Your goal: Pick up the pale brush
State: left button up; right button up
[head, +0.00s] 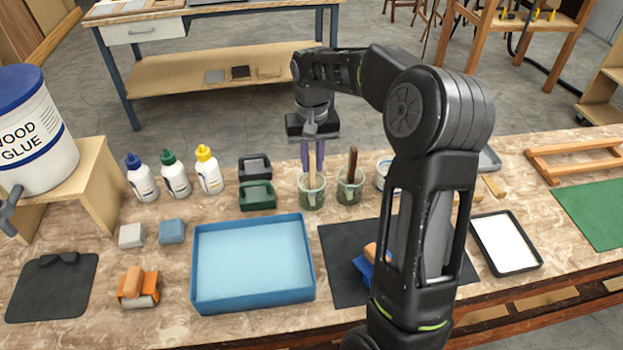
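The pale brush (312,160) stands upright in a greenish glass jar (311,194) behind the blue tray, its light wooden handle pointing up. My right gripper (313,150) points down over this jar, with its purple fingers on either side of the handle. I cannot tell whether the fingers touch the handle or are only around it. The brush's lower end is hidden in the jar. A dark brown brush (352,164) stands in a second jar (349,190) just to the right. My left gripper is not in view.
A blue tray (196,270) is at front centre. Three glue bottles (175,177) and dark green and black holders (257,196) stand left of the jars. A glue bucket (35,125) is at far left. My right arm hides part of the dark mat (342,240).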

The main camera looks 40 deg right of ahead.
aim_at(312, 176)
notch_tip(312, 176, down, 5)
jog(key=shift+w+f+p, duration=0.1)
jog(key=shift+p, duration=0.7)
jog(key=shift+c, duration=0.2)
grip_shut()
